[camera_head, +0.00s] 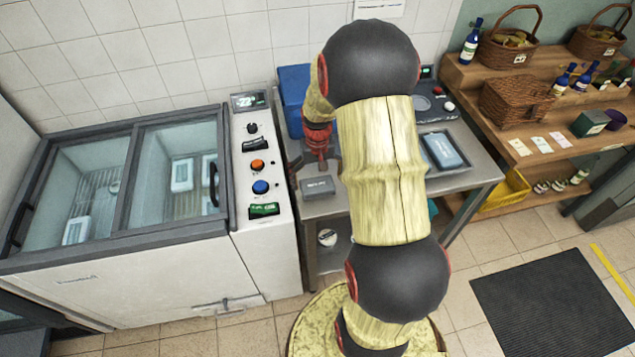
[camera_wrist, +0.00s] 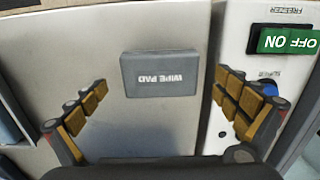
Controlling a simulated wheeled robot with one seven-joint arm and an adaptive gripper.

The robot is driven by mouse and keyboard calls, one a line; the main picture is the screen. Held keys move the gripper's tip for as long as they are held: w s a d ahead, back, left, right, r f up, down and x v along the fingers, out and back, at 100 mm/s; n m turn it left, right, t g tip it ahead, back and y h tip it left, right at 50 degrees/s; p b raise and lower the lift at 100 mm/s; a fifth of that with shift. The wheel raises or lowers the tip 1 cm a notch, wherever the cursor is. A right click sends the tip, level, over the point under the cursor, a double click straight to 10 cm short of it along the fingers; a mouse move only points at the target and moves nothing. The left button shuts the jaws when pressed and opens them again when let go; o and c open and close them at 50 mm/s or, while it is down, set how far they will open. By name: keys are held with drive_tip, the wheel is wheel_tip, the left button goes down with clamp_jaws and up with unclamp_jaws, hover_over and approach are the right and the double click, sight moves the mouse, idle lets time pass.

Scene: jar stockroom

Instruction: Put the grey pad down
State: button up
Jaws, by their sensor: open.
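The grey pad (camera_head: 318,187), a small block marked "WIPE PAD", lies flat on the steel table (camera_head: 318,208) near its front left edge. In the wrist view the grey pad (camera_wrist: 160,62) shows whole, with bare steel around it. My gripper (camera_wrist: 161,84) is open, with one finger to each side of the pad and a visible gap to both. It holds nothing. In the head view my gripper (camera_head: 321,163) is partly seen just behind the pad, and my arm hides the middle of the table.
A chest freezer (camera_head: 120,262) with glass lids stands to the left, its control panel (camera_head: 258,165) of knobs and switches close beside the table. A blue bin (camera_head: 292,88) stands behind my gripper. A tray with a blue pack (camera_head: 444,150) lies on the table's right part.

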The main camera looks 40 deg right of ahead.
sight(317, 185)
drive_tip(key=a+r+n+p, duration=0.1)
drive_tip(key=a+r, duration=0.2)
drive_tip(key=r, duration=0.5)
drive_tip(key=a+r+p, duration=0.1)
drive_tip(key=a+r, duration=0.2)
drive_tip(key=r, duration=0.6)
drive_tip(key=s+a+r+n+t, duration=0.2)
drive_tip(key=s+a+r, duration=0.5)
drive_tip(key=a, duration=0.3)
drive_tip(key=s+a+r+n+t, duration=0.3)
drive_tip(key=s+a+r, duration=0.4)
drive_tip(key=a, duration=0.3)
drive_tip(key=shift+a+t, duration=0.3)
drive_tip(key=shift+a, duration=0.1)
drive_tip(key=shift+s, duration=0.1)
